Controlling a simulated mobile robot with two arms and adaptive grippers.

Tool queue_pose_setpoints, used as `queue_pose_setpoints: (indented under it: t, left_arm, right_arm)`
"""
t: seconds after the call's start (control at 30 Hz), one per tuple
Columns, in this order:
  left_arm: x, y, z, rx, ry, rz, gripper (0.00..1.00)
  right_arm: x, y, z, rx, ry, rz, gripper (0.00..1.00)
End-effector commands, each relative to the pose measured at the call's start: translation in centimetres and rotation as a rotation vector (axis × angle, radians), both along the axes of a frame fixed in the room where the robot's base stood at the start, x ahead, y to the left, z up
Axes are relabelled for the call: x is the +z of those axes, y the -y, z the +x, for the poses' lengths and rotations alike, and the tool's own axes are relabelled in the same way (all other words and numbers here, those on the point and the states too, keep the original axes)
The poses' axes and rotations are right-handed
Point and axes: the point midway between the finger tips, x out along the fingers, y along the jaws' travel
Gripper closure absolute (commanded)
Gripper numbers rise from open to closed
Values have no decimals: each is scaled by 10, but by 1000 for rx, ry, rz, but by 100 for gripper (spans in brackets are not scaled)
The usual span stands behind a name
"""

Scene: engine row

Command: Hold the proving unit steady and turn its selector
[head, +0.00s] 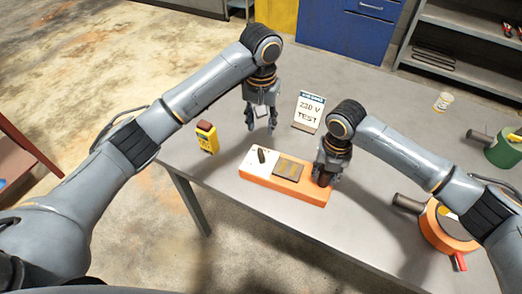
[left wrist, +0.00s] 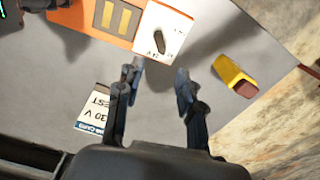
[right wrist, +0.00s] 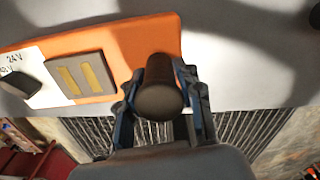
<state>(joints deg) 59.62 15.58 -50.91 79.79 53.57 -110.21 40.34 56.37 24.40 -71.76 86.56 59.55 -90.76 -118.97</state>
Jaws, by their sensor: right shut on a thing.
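The proving unit (head: 310,190) is an orange box lying flat on the grey table. Its white panel at the left end carries a black selector knob (head: 262,156), also visible in the left wrist view (left wrist: 159,43). A plate with two brass-coloured strips (right wrist: 80,77) sits mid-box. My right gripper (head: 323,178) is shut on the dark round post (right wrist: 160,92) at the box's right end. My left gripper (head: 260,127) is open and empty, pointing down above the table behind the white panel, apart from the knob. Its fingertips (left wrist: 158,75) show in the left wrist view.
A yellow device (head: 207,138) with a brown top stands left of the unit. A "230 V TEST" sign (head: 308,111) stands behind it. An orange round thing (head: 447,229), a green can (head: 504,150) and a small cup (head: 443,102) are on the right. The table's front edge is close to the unit.

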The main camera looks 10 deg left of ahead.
Motion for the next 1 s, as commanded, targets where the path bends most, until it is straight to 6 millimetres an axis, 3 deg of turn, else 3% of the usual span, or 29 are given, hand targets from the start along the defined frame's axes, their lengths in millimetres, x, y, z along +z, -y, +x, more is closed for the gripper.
queue_pose_setpoints:
  t: [0.1, 0.3, 0.53, 0.67, 1.0]
  left_arm:
    - [0, 1, -1, 223, 0, -2, 62]
    - [1, 1, -1, 490, 0, 0, 62]
    - [-5, 0, -2, 592, -1, 0, 62]
    - [-23, 0, -2, 595, -3, 2, 62]
    - [-89, 0, -2, 594, -1, 2, 62]
  right_arm:
    - [0, 0, 0, 0, 0, 0, 100]
    - [0, 0, 0, 0, 0, 0, 100]
    - [0, 0, 0, 0, 1, 0, 100]
    - [0, 0, 0, 0, 1, 0, 100]
    - [0, 0, 0, 0, 1, 0, 100]
